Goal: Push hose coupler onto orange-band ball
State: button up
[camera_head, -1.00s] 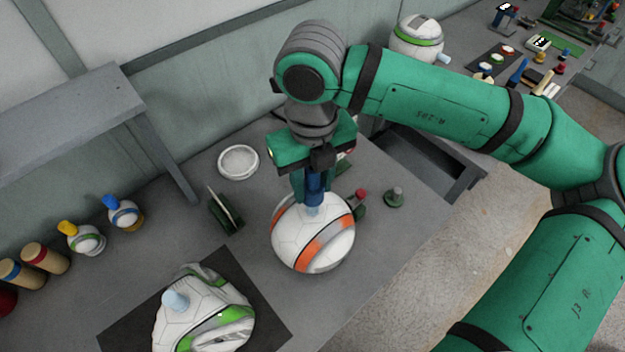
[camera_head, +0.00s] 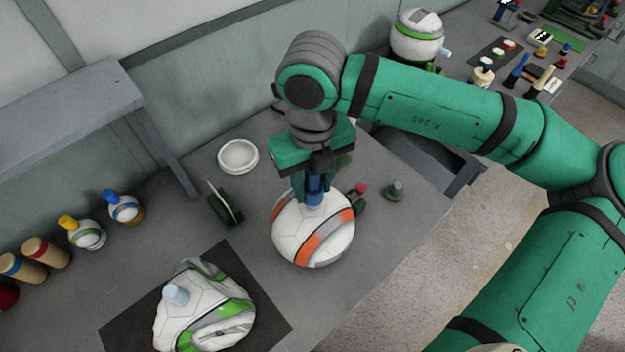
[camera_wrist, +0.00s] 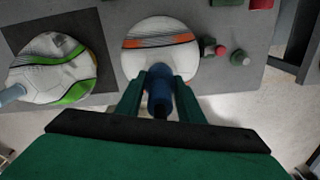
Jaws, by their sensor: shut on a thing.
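The orange-band ball (camera_head: 290,238) is white with orange and grey stripes and sits on the grey table. It also shows in the wrist view (camera_wrist: 150,62). My gripper (camera_head: 314,190) is shut on the blue hose coupler (camera_head: 315,196), directly above the top of the ball. In the wrist view the coupler (camera_wrist: 160,92) stands between my two green fingers (camera_wrist: 159,95). The coupler's lower end meets the ball's top, where a pale stem showed; the stem is now mostly hidden. How far the coupler is seated cannot be told.
A green-striped, partly deflated ball (camera_head: 205,305) with a pale blue stem lies on a dark mat (camera_head: 262,300) at the front left. A white dish (camera_head: 238,155), a dark green holder (camera_head: 224,208) and a green knob (camera_head: 394,191) stand nearby. Small capped bottles line the left.

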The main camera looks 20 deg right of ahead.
jog(key=shift+f, duration=0.7)
jog(key=o, duration=1.2)
jog(key=shift+o, duration=0.2)
notch_tip(320, 180, up, 11)
jog(key=shift+f, duration=0.1)
